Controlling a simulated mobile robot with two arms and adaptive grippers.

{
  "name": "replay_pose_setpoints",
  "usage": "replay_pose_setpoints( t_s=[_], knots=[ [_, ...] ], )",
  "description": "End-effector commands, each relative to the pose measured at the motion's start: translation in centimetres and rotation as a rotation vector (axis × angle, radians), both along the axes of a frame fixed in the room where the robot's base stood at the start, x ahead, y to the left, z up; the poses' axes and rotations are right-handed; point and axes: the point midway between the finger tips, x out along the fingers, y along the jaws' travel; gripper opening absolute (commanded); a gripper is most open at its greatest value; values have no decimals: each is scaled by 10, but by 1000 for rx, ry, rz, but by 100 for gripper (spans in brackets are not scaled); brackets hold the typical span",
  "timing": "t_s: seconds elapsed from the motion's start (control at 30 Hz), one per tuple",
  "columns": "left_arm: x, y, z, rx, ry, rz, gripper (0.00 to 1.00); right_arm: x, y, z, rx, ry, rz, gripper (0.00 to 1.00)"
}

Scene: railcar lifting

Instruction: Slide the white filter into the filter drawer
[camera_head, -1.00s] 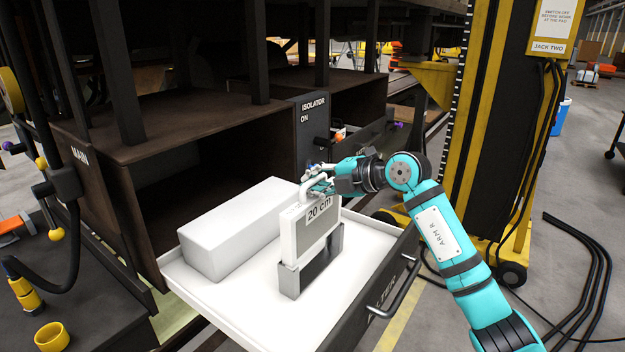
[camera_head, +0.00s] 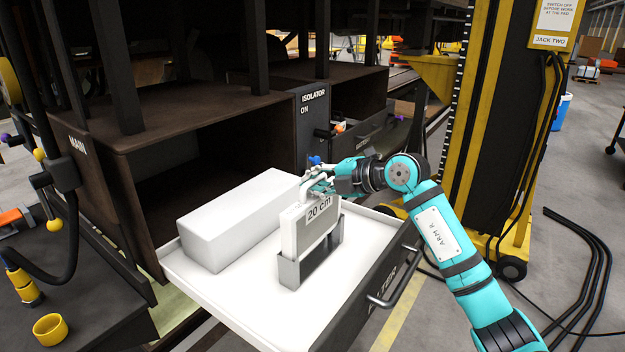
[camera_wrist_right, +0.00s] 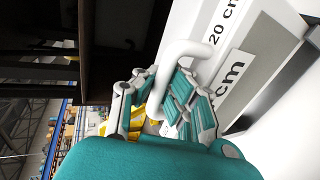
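The white filter (camera_head: 309,226) carries a "20 cm" label and stands upright. Its lower part sits down inside the grey slotted holder (camera_head: 290,273) in the open filter drawer (camera_head: 238,313). My right gripper (camera_head: 318,186) is at the white handle on the filter's top, with its fingers around it. In the right wrist view the fingers (camera_wrist_right: 165,100) close about the bent white handle (camera_wrist_right: 178,62), and the filter (camera_wrist_right: 258,55) lies just beyond. My left gripper is not in view.
A long white block (camera_head: 232,222) lies in the drawer left of the holder. The drawer's front has a bar handle (camera_head: 397,283). A yellow cup (camera_head: 50,331) is at lower left.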

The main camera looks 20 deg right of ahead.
Motion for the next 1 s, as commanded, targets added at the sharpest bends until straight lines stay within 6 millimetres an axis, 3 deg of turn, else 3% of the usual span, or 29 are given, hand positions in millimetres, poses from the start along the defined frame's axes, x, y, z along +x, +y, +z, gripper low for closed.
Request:
replay_pose_setpoints(
  t_s=[1.0],
  knots=[
    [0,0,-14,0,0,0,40,0,0,-25,1,-2,-1,0]
  ],
)
